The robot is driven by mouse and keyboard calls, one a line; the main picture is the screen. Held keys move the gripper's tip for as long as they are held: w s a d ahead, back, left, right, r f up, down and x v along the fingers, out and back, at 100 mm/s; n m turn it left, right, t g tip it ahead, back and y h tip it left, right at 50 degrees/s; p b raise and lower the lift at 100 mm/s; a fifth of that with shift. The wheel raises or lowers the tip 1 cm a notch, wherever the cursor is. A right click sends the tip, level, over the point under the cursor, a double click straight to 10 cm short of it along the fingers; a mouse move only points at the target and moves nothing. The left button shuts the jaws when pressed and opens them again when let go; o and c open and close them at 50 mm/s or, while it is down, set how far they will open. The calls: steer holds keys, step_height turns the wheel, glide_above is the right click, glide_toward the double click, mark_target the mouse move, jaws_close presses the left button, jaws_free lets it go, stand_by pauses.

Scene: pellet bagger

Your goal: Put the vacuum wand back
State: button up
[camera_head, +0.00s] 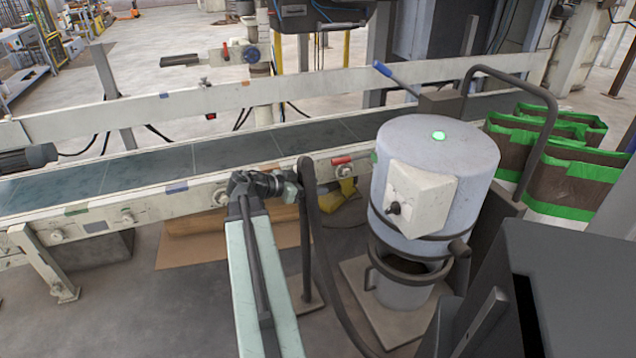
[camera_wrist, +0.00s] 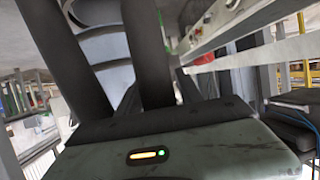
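The vacuum wand (camera_head: 306,240), a thin dark upright pipe, stands right of my arm in the head view. A thick black hose (camera_head: 330,290) bends over at its top and runs down toward the vacuum unit. My gripper (camera_head: 291,189) is at the wand's upper part, seeming to touch it. Its fingers are too small and dark to tell if they are closed. The vacuum unit (camera_head: 435,165) is a pale grey drum with a lit green button and a dark ring below.
A conveyor (camera_head: 235,152) with side rails runs behind my gripper. Green-and-brown bags (camera_head: 575,180) stand at right, near a bent dark tube (camera_head: 515,82). A dark cabinet (camera_head: 570,290) fills the lower right. Open floor (camera_head: 150,310) lies left of my arm.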

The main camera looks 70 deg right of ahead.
steer(key=shift+o, duration=0.2)
steer(key=shift+r, duration=0.1)
steer(key=p+v, duration=0.4)
steer(key=v, duration=0.8)
steer(key=shift+p, duration=0.3)
steer(key=shift+w, duration=0.1)
steer(key=w+a+f+n+t+y, duration=0.25)
steer(key=w+a+f+n, duration=0.35)
steer(key=w+a, duration=0.5)
steer(key=w+a+f+n+t+y, duration=0.2)
steer(key=w+a+f+n+t, duration=0.4)
steer(key=w+a, duration=0.6)
steer(key=w+a+f+n+y, duration=0.1)
steer(key=a+n, duration=0.3)
steer(key=a, duration=0.6)
steer(key=w+a+f+n+y, duration=0.1)
steer(key=a+n+y, duration=0.2)
steer(key=a, duration=0.7)
steer(key=w+a+n+y, duration=0.1)
steer(key=a+n+y, duration=0.1)
steer(key=a+n, duration=0.5)
steer(key=a, duration=0.4)
steer(key=shift+w+f, duration=0.35)
steer(key=shift+f, duration=0.05)
